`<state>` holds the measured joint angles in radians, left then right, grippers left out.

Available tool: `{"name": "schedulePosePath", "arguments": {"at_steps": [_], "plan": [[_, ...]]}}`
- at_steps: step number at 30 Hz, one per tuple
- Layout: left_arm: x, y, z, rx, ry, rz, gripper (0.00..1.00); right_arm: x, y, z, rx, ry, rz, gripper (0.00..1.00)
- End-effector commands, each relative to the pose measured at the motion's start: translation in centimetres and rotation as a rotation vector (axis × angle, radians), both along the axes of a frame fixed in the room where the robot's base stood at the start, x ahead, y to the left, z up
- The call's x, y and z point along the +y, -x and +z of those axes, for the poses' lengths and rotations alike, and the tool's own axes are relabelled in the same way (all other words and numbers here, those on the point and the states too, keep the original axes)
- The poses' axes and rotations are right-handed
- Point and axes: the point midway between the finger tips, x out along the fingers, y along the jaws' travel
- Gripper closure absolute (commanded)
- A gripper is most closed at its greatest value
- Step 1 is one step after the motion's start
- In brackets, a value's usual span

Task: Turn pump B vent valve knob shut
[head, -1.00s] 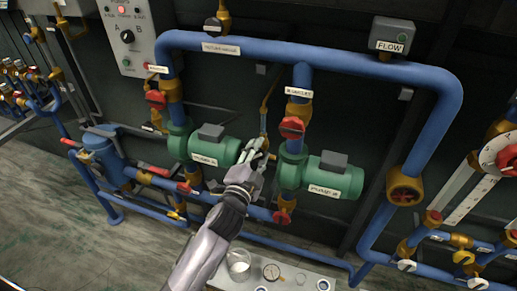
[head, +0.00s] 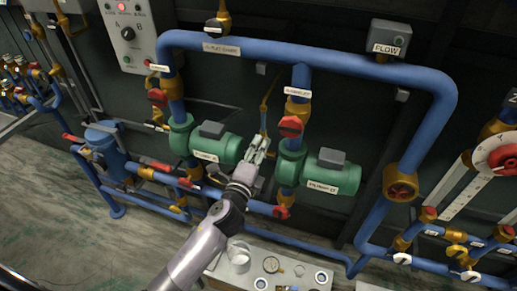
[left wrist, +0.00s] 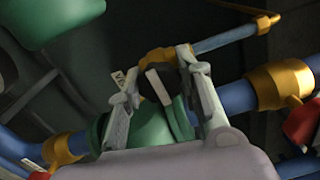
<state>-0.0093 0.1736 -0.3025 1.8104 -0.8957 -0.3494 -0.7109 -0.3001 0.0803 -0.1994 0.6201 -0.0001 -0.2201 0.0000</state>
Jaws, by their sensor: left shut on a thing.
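Pump B is the green pump (head: 320,170) right of centre in the head view; its label is hard to read. A small dark vent knob (left wrist: 160,87) with a white bar shows between the fingers in the left wrist view, in front of a brass fitting (left wrist: 152,56) and a green pump body (left wrist: 158,125). My left gripper (head: 258,146) is between the two green pumps and covers the knob in the head view. In the left wrist view its fingers (left wrist: 157,76) stand on both sides of the knob, shut on it. My right gripper is not in view.
The other green pump (head: 212,148) is close on the left. Blue pipes (head: 340,57) frame the pumps, with red-handled valves (head: 291,126) near my gripper. A pale panel with gauges (head: 245,277) lies below my left arm. A switch box (head: 128,45) is at upper left.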

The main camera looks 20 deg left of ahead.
Motion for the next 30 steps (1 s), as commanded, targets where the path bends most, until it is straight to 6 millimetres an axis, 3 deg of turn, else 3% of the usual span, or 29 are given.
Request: {"name": "schedulePosePath", "arguments": {"at_steps": [18, 19, 27, 30], "plan": [[0.00, 0.01, -0.12, 0.001, -0.040, -0.001, 0.95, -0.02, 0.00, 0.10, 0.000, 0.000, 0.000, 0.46], [0.00, 0.01, -0.12, 0.001, -0.040, -0.001, 0.66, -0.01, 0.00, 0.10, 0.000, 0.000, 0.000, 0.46], [0.01, 0.01, -0.07, 0.000, -0.039, 0.000, 0.48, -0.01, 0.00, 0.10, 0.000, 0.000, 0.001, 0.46], [0.01, 0.00, -0.05, 0.000, -0.038, 0.000, 0.46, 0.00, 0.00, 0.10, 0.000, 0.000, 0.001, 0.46]]}}
